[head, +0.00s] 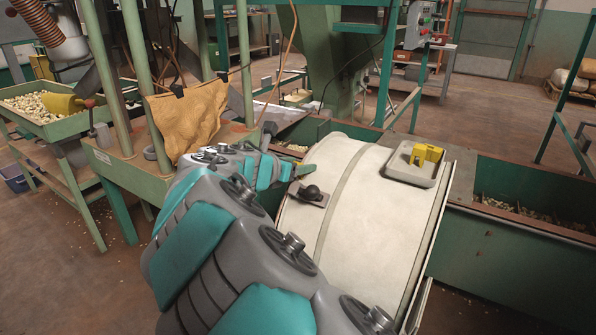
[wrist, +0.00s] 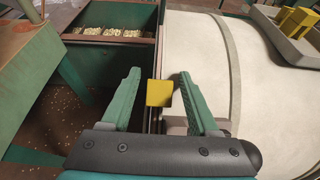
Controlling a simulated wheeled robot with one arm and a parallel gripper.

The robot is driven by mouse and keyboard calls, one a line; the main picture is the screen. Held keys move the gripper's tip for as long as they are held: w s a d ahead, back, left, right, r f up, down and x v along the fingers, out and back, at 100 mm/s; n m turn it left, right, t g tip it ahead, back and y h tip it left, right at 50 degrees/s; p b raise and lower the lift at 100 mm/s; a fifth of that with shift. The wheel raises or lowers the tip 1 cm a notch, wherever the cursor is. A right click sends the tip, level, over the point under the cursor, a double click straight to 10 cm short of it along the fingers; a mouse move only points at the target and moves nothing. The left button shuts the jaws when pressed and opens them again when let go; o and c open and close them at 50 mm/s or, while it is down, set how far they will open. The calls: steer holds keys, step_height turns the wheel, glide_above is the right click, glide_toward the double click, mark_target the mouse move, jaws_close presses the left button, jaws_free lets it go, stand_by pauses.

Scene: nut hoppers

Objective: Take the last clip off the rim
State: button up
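A yellow clip (wrist: 159,93) sits on the near rim of the large white drum (wrist: 195,45) in the wrist view. My gripper (wrist: 160,80) is open, with one green finger on each side of the clip and a gap visible on both sides. In the head view my gripper (head: 298,171) is at the drum's left edge, and my arm hides the clip there. More yellow clips (head: 426,153) lie in a grey tray (head: 397,167) on top of the white drum (head: 350,200).
A black knob on a plate (head: 312,193) stands on the drum close to my gripper. A brown cloth (head: 190,118) hangs on the green frame at left. A green bin with nuts (wrist: 108,55) lies beyond the fingers. A nut-filled trough (head: 535,230) is at right.

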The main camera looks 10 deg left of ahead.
jaws_close()
steer(key=shift+r, duration=0.1)
stand_by(0.4)
